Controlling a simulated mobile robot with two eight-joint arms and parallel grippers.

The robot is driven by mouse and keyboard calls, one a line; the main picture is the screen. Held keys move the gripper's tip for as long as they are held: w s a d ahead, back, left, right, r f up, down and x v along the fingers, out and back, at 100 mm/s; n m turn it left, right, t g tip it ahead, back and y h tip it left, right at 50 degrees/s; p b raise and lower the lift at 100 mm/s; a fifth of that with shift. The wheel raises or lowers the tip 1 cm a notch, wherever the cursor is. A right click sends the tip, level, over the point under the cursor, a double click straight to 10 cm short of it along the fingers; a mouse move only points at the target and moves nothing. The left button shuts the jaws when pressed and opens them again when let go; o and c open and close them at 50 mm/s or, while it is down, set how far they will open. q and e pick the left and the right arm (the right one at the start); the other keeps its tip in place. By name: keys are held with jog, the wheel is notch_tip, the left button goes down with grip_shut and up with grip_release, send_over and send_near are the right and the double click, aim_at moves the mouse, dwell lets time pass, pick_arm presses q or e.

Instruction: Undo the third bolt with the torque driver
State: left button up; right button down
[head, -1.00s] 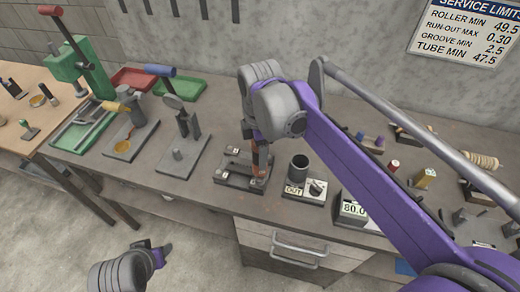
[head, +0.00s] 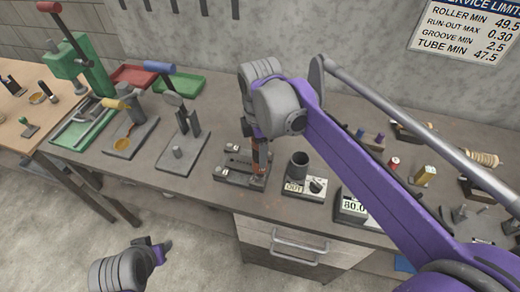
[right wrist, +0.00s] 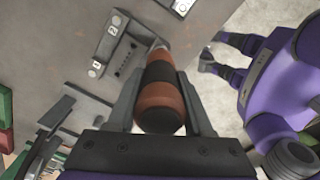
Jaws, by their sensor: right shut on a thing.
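The torque driver (right wrist: 160,92), with an orange and black handle, is held between the fingers of my right gripper (right wrist: 165,105). It also shows in the head view (head: 256,168), upright at the right side of a dark bolt fixture (head: 232,178). In the right wrist view the fixture (right wrist: 128,62) carries labelled corners, one marked 2. The driver's tip and the bolt under it are hidden by the handle. My left gripper (head: 166,248) hangs empty over the floor in front of the bench; its finger gap is unclear.
A gauge block with a dark cup (head: 299,165) and an OUT label stands close to the right of the fixture. A display reading 80.0 (head: 354,206) is farther right. A grey stand (head: 180,155) is to the left. Bare bench lies before the fixture.

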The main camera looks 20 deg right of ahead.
pick_arm(q)
jog(key=shift+s+f, duration=0.1)
jog(key=shift+f, duration=0.2)
pick_arm(e)
jog(key=shift+f, duration=0.5)
dwell(0.7)
pick_arm(q)
jog(key=shift+r, duration=0.3)
pick_arm(e)
jog(key=shift+s+r, duration=0.1)
jog(key=shift+r, duration=0.05)
dwell(0.7)
jog(key=shift+r+p, duration=1.5)
jog(key=shift+r, duration=1.65)
pick_arm(q)
jog(key=r, duration=0.1)
jog(key=w+r, duration=0.1)
jog(key=r, duration=0.1)
jog(key=w+r, duration=0.1)
jog(key=shift+w+r, duration=0.25)
jog(key=shift+r, duration=0.05)
jog(key=shift+t, duration=0.3)
